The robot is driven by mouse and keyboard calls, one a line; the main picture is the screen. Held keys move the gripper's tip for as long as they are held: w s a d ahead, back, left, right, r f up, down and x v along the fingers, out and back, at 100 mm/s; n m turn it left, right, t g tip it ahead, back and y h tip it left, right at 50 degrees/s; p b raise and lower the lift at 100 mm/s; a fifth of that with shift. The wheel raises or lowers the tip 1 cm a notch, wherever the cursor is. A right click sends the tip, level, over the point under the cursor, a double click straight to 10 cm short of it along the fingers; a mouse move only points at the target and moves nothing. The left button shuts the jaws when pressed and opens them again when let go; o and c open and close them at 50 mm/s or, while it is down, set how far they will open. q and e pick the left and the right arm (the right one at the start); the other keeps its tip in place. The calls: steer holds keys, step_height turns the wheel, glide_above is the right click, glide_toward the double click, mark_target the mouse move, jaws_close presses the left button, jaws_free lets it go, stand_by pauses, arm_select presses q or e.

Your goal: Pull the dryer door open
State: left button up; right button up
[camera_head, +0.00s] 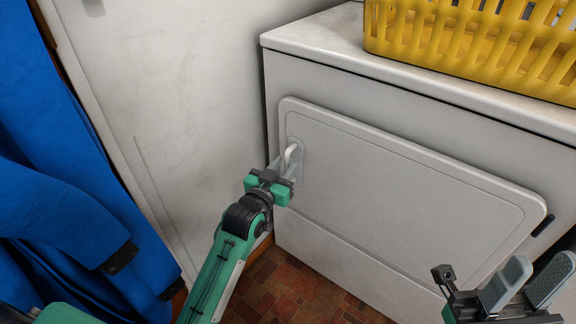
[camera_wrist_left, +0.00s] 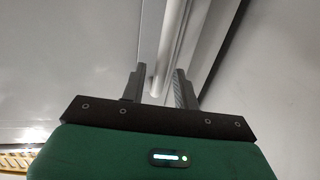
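The white dryer door (camera_head: 400,190) is a wide panel on the front of the dryer and looks closed. Its handle (camera_head: 291,154) is a small pale bar near the door's left edge. My left gripper (camera_head: 284,169) is at the handle's lower part. In the left wrist view, the handle bar (camera_wrist_left: 168,55) runs between the two fingers of my left gripper (camera_wrist_left: 160,88), with gaps showing beside it, so the fingers are open around it. My right gripper (camera_head: 528,278) is open and empty at the lower right, in front of the door's right part.
A yellow slotted basket (camera_head: 480,45) stands on the dryer top (camera_head: 325,38). A white wall panel (camera_head: 165,90) is left of the dryer, and blue cloth (camera_head: 70,190) hangs at the far left. Reddish floor tiles (camera_head: 290,290) show bare below the dryer.

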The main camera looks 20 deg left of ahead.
arm_select(q)
steer(key=shift+w+d, duration=0.2)
steer(key=shift+w, duration=0.9)
steer(key=shift+c, duration=0.2)
jaws_close()
steer(key=shift+s, duration=0.2)
